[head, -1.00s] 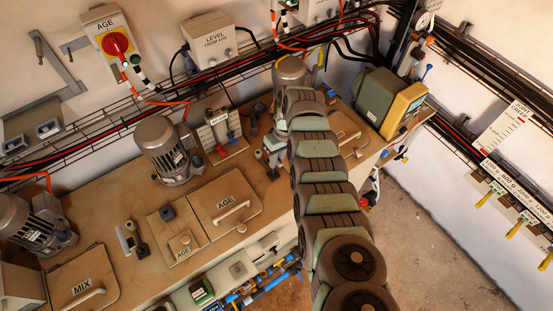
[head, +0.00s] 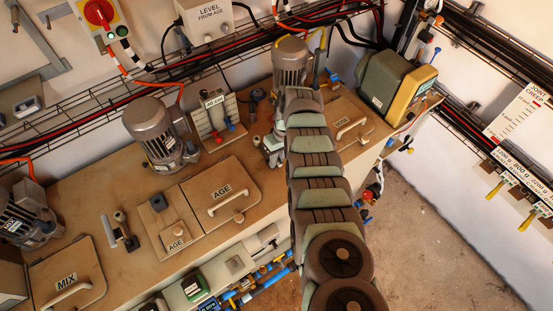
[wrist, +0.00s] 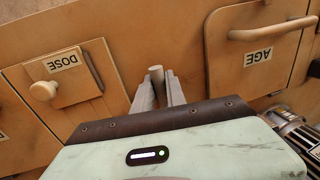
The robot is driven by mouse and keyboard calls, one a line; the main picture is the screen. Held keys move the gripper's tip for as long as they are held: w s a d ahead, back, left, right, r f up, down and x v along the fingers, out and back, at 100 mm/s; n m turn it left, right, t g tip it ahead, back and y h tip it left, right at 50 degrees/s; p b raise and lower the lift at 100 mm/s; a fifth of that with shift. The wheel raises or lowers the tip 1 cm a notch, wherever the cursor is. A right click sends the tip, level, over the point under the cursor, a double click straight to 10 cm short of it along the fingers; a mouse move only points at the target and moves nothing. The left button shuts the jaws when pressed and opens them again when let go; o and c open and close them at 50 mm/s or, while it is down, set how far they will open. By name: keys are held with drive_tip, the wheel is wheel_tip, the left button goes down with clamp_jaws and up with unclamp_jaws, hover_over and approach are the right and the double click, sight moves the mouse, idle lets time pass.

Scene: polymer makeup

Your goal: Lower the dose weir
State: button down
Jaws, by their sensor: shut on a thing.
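In the wrist view my gripper (wrist: 159,82) has its two pale fingers closed on a short tan-grey upright post (wrist: 156,72). The post stands beside the small hatch labelled DOSE (wrist: 75,77), and looks like the dose weir's handle. Its top shows between the fingertips; its lower part is hidden by the fingers and the gripper body. The DOSE hatch has a round knob and its label reads upside down. In the head view my arm covers the dose area, and the fingers and post cannot be made out.
In the wrist view a lid labelled AGE (wrist: 257,55) with a bar handle lies to the right. In the head view a motor (head: 160,133) and another motor (head: 290,62) stand on the tank top. A grey-and-yellow box (head: 395,82) sits at the back right.

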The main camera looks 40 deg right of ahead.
drive_tip(key=shift+f, duration=0.3)
drive_tip(key=c, duration=1.4)
unclamp_jaws()
drive_tip(key=shift+o, duration=0.2)
wheel_tip(320, 180, up, 11)
drive_tip(key=d, duration=0.2)
drive_tip(key=shift+s, duration=0.15)
drive_tip(key=shift+d, duration=0.1)
